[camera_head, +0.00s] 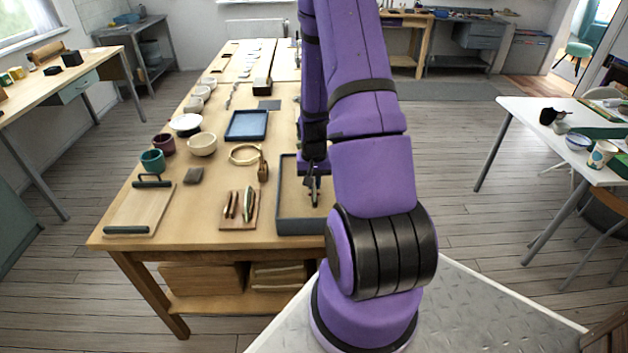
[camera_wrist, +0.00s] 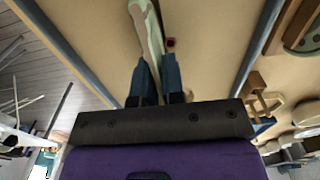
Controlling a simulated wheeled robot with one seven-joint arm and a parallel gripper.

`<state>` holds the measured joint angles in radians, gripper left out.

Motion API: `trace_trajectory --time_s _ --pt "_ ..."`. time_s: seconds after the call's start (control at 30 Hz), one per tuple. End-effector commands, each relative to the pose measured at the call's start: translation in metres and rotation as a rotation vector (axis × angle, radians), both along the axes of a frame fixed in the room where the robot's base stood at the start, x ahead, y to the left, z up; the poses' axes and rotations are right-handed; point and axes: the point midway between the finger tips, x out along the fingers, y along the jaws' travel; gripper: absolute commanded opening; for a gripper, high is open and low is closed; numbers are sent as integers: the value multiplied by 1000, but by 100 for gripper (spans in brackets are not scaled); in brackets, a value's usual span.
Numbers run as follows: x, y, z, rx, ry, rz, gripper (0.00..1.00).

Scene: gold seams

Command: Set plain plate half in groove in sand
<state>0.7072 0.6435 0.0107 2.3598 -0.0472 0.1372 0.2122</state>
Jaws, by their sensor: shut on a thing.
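My gripper (camera_head: 314,198) is over the grey-rimmed sand tray (camera_head: 299,228) at the right side of the wooden bench. In the wrist view, my gripper (camera_wrist: 157,72) is shut on a pale greenish-white plate half (camera_wrist: 147,32), seen nearly edge-on. The plate half extends past the fingertips over the tan sand (camera_wrist: 95,30). I cannot tell whether it touches the sand, and the groove is not clearly visible. A small dark red thing (camera_wrist: 171,44) shows beside the plate half. In the head view, my arm hides the right part of the tray.
Left of the tray are a board with tools (camera_head: 225,224), a wooden stand (camera_head: 263,170) and a pale ring (camera_head: 234,158). Farther back are a blue tray (camera_head: 247,125), a cream bowl (camera_head: 202,144) and a teal cup (camera_head: 152,160). The sand left of my gripper looks clear.

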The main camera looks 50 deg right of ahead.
Motion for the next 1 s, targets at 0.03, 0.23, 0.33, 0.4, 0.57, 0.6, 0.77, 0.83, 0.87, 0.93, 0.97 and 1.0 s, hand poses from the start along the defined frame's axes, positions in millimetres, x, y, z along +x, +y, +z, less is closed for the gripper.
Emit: trace_trajectory --time_s 0.03,0.23,0.33,0.4,0.57,0.6,0.77,0.83,0.87,0.93,0.97,1.0 --pt "0 0 -1 0 0 0 0" --pt "0 0 -6 0 0 0 0" --pt "0 0 -8 0 0 0 0" --pt "0 0 -8 -1 -1 0 0" --pt "0 0 -8 -1 -1 0 0" --pt "0 0 -8 -1 -1 0 0" --pt "0 0 -8 -1 -1 0 0" --pt "0 0 -8 -1 -1 0 0" --pt "0 0 -8 -1 -1 0 0" --pt "0 0 -8 -1 -1 0 0" --pt "0 0 -8 -1 -1 0 0" --pt "0 0 -8 0 0 0 0"
